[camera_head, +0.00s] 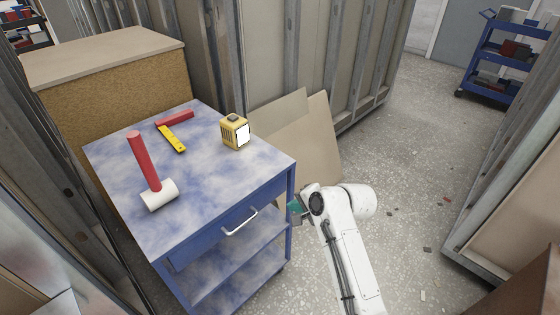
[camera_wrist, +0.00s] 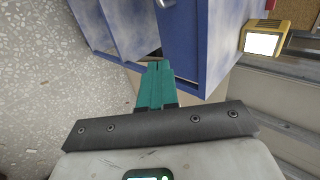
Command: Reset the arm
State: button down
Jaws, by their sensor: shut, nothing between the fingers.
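My white arm (camera_head: 343,235) is folded low at the right of the blue cart in the head view. My gripper (camera_head: 296,207) is beside the cart's right front edge, mostly hidden behind the arm's wrist. In the wrist view, the teal fingers of my gripper (camera_wrist: 158,66) are together with nothing between them. They point toward the blue cart (camera_wrist: 200,45), and I cannot tell whether they touch it.
Metal-framed walls stand on both sides. Speckled floor (camera_head: 400,170) at the right is mostly clear.

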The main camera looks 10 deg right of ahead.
jog(key=s+d+f+n+g+h, duration=0.1)
jog(key=s+d+f+n, duration=0.2)
jog(key=s, duration=0.7)
jog(key=s+d+f+n+g+h, duration=0.2)
jog(key=s+d+f, duration=0.15)
jog(key=s, duration=0.55)
jog(key=s+d+f+n+g+h, duration=0.15)
jog(key=s+d, duration=0.25)
jog(key=s, duration=0.6)
jog(key=s+d+n+g, duration=0.1)
jog(key=s+d+n, duration=0.1)
jog(key=s, duration=0.5)
jog(key=s+d+r+n+g+h, duration=0.1)
jog(key=s+d+n, duration=0.1)
jog(key=s, duration=0.4)
jog(key=shift+s, duration=0.35)
